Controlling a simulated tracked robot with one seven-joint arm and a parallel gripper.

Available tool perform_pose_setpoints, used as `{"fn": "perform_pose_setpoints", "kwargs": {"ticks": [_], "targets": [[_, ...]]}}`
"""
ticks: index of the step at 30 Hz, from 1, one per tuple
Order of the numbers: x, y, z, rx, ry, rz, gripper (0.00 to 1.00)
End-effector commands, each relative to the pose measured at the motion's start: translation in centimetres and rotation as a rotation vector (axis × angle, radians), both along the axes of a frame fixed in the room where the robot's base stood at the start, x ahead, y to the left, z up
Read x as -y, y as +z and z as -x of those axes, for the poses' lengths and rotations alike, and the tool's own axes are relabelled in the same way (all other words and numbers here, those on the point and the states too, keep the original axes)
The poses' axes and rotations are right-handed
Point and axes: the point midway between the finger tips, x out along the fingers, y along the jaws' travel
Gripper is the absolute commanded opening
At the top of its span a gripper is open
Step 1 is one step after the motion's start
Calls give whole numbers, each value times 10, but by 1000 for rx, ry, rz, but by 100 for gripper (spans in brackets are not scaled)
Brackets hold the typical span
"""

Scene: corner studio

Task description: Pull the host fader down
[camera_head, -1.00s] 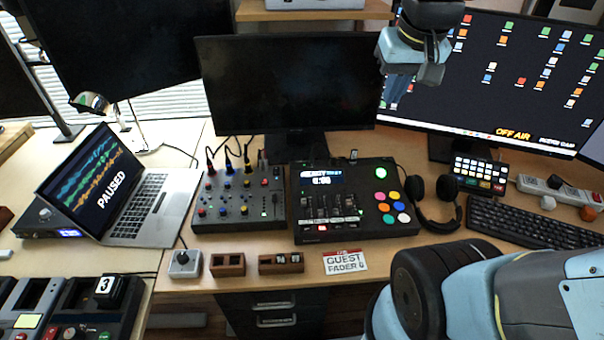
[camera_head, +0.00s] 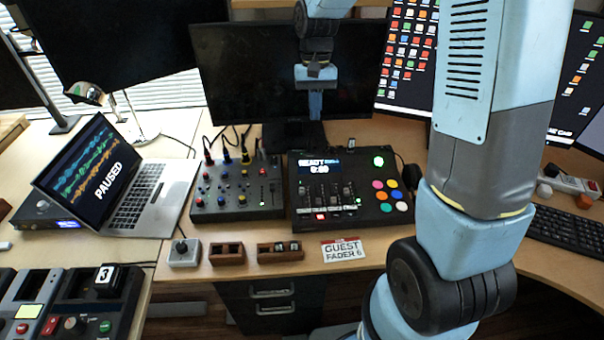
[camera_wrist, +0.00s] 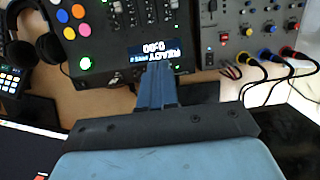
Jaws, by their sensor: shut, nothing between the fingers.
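The black fader console (camera_head: 345,227) lies on the desk below the middle monitor. Its lit screen reads READY and 0:00. Several slider faders (camera_head: 327,193) stand in a row under the screen; their labels are too small to read, so I cannot tell which is the host fader. In the wrist view, the console (camera_wrist: 94,60) appears upside down, its faders partly cut off at the top. My gripper (camera_head: 316,116) is in front of the middle monitor, above and behind the console, fingers pointing down, shut and empty. In the wrist view, its closed blue fingers (camera_wrist: 156,70) overlap the console's screen.
A grey mixer (camera_head: 237,205) with knobs and cables stands left of the console. A card reading GUEST FADER 6 (camera_head: 343,250) and small wooden boxes (camera_head: 280,252) lie in front. The laptop (camera_head: 130,190) is further left. Dark headphones (camera_wrist: 32,32) show beside the console.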

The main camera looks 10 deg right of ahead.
Motion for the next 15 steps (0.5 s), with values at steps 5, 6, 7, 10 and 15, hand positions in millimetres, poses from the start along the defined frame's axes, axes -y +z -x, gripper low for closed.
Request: {"fn": "perform_pose_setpoints", "kwargs": {"ticks": [5, 6, 7, 10, 15], "targets": [[-20, -45, -16, -94, -3, 3, 0], [-23, -53, -18, -110, -4, 4, 0], [-26, -58, -19, -120, -6, 4, 0], [-32, -72, -22, -149, -8, 6, 0], [-37, -84, -24, -169, -9, 6, 0]]}}
